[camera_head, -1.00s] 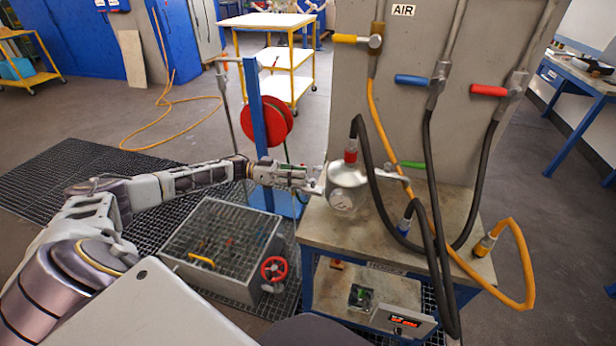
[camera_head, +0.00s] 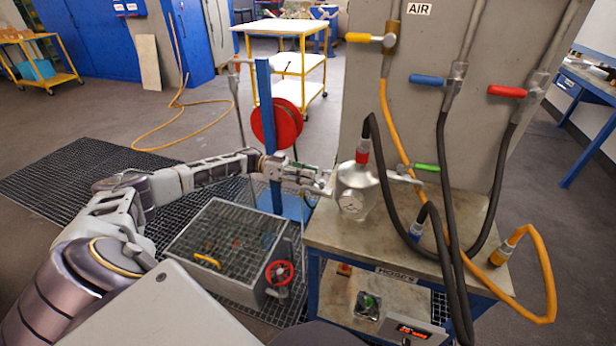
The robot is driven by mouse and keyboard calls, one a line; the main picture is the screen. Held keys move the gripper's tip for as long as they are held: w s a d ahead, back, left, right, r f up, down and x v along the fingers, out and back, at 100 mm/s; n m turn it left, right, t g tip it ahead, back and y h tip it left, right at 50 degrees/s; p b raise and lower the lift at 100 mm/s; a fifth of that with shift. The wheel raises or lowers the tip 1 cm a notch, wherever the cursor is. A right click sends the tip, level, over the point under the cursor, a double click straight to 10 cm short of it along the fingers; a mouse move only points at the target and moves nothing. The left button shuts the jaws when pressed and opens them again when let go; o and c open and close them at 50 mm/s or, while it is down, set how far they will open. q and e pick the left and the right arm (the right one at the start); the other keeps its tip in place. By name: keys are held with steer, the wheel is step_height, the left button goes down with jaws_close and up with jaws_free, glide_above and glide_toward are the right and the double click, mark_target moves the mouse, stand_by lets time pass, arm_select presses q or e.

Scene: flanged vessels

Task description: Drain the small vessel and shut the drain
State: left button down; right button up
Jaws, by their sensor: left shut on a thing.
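The small vessel (camera_head: 357,193) is a shiny metal pot with a round gauge (camera_head: 351,203) on its front. It stands on the bench top (camera_head: 335,240). My left gripper (camera_head: 325,186) reaches in from the left and is shut on a small part at the vessel's left side. The fingers hide most of that part, so I cannot tell its exact shape. My right gripper is not in view.
A grated tank (camera_head: 222,285) with a red handwheel (camera_head: 280,272) stands below my left arm. A blue post with a red hose reel (camera_head: 277,124) stands behind the gripper. Black hoses and an orange hose (camera_head: 540,275) hang at the vessel's right, crowding that side.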

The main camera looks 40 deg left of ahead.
arm_select(q)
steer(key=shift+s+d+f, duration=0.1)
steer(key=shift+s+f, duration=0.05)
steer(key=shift+f, duration=0.05)
steer(key=c, duration=1.5)
jaws_free()
steer(key=shift+r, duration=0.1)
steer(key=shift+o, duration=0.8)
steer(key=shift+r, duration=0.1)
steer(key=v, duration=1.2)
